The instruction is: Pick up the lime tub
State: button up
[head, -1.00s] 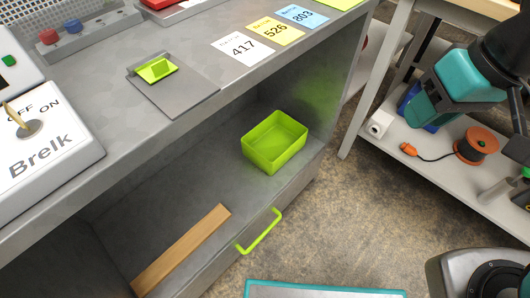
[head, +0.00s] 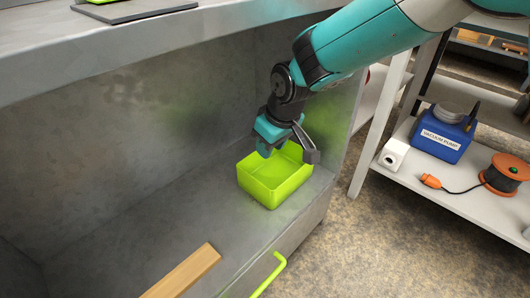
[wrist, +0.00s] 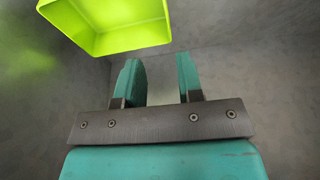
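The lime tub (head: 270,190) is an open square box standing upright on the floor of the grey cabinet, near its right end. It also shows at the top left of the wrist view (wrist: 118,42). My gripper (head: 288,152) is above the tub's back part in the head view. In the wrist view my gripper (wrist: 160,78) has two teal fingers set apart with nothing between them. The tub lies beyond the fingertips and to the left there. Whether a finger touches the tub's rim cannot be told.
A wooden strip (head: 186,272) lies on the cabinet floor at front left. A lime handle (head: 268,274) sticks out at the front. The cabinet top (head: 120,55) overhangs the space. A shelf rack at right holds a blue vacuum pump (head: 442,135) and an orange cable reel (head: 506,172).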

aim_at(253, 194)
jog(key=shift+a+f, duration=0.3)
jog(key=shift+a, duration=0.35)
jog(key=b+x, duration=0.8)
jog(key=x, duration=0.9)
jog(key=shift+a+f, duration=0.1)
jog(key=shift+f, duration=0.1)
grip_shut()
